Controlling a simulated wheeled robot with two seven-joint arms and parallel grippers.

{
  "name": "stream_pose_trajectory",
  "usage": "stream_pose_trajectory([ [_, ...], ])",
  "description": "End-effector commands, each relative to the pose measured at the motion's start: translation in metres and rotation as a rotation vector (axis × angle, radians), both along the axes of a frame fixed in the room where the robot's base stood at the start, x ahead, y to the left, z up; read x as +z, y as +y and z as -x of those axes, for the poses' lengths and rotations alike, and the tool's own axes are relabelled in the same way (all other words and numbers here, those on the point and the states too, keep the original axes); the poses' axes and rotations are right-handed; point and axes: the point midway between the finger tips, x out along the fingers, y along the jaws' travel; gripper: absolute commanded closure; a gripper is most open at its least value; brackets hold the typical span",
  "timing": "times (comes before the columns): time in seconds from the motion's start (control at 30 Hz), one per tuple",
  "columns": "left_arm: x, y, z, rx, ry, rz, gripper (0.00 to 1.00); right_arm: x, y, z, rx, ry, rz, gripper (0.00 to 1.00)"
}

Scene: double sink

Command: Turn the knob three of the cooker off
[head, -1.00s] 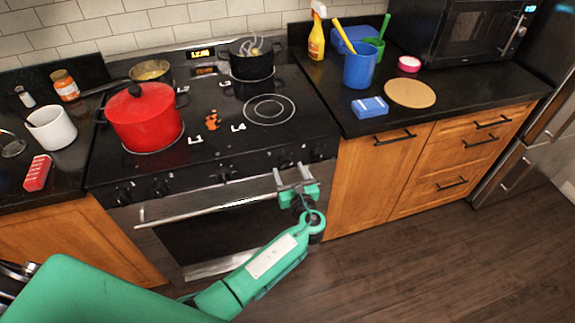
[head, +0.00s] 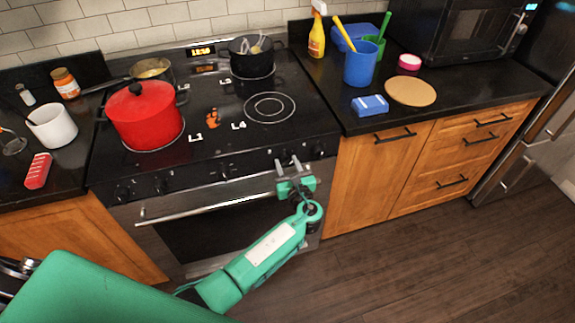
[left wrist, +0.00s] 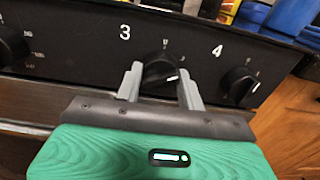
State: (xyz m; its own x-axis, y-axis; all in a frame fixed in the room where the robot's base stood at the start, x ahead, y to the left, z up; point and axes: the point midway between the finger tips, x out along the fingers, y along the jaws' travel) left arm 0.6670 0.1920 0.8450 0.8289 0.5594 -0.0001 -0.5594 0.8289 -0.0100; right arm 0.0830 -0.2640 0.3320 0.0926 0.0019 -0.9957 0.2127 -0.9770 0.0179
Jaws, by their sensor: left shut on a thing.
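The cooker (head: 215,200) has a row of black knobs along its front panel. Knob three (left wrist: 160,73), below a white "3" in the left wrist view, sits between the two grey fingers of my left gripper (left wrist: 160,80). The fingers are shut on it. Its white mark points to the lower right. In the head view my left gripper (head: 286,167) reaches up to the right part of the panel and partly hides the knob. Knob four (left wrist: 239,82) is just to the right, clear of the fingers. My right gripper is not in view.
A red pot (head: 145,117), a pan (head: 152,70) and a black pot (head: 252,57) stand on the hob. The oven handle (head: 205,207) runs below the knobs. A blue cup (head: 360,64) and a spray bottle (head: 317,32) stand on the right counter. The floor at right is clear.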

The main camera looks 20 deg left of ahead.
Motion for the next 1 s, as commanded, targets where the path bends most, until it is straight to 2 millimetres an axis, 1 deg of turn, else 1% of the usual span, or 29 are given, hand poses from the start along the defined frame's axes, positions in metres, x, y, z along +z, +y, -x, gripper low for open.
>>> stream_pose_trajectory([
  [0.17, -0.002, 0.000, 0.000, 0.001, -0.031, 0.046, 0.84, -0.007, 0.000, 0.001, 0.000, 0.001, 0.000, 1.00],
  [0.3, -0.003, 0.000, 0.000, 0.002, -0.077, 0.114, 0.84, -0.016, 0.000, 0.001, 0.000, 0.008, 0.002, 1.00],
  [0.4, -0.004, 0.000, 0.000, 0.002, -0.122, 0.181, 0.84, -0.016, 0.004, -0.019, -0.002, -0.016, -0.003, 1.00],
  [0.7, -0.005, -0.001, 0.000, 0.001, -0.281, 0.414, 0.84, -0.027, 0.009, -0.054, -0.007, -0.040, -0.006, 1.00],
  [0.9, -0.004, -0.001, -0.001, 0.002, -0.385, 0.570, 0.84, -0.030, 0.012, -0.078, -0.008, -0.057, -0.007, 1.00],
  [1.0, -0.004, -0.001, -0.001, 0.002, -0.426, 0.632, 0.84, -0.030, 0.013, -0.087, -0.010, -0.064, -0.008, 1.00],
])
